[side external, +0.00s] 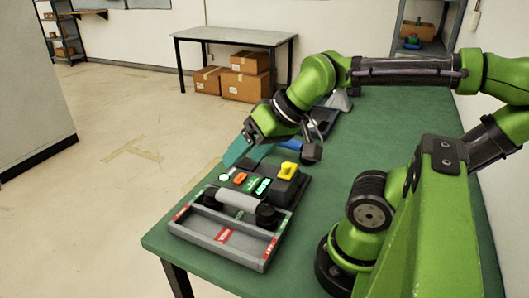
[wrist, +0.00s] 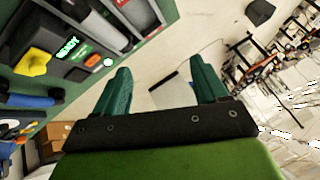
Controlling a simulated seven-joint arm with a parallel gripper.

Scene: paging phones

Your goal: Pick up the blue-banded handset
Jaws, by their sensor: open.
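The blue-banded handset shows in the wrist view as a blue, dark-ended bar (wrist: 35,101) at the left edge, partly cut off. In the side view its blue part (side external: 287,145) is partly hidden behind my wrist. My gripper (side external: 235,153) has teal fingers and hangs above the table's far edge, left of the blue part and apart from it.
A grey-banded handset (side external: 237,201) lies across a grey tray (side external: 217,254) with red labels. Behind it stands a dark console (side external: 296,190) with lit buttons and a yellow piece (side external: 289,170). The green table (side external: 385,118) has clear room at the back right.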

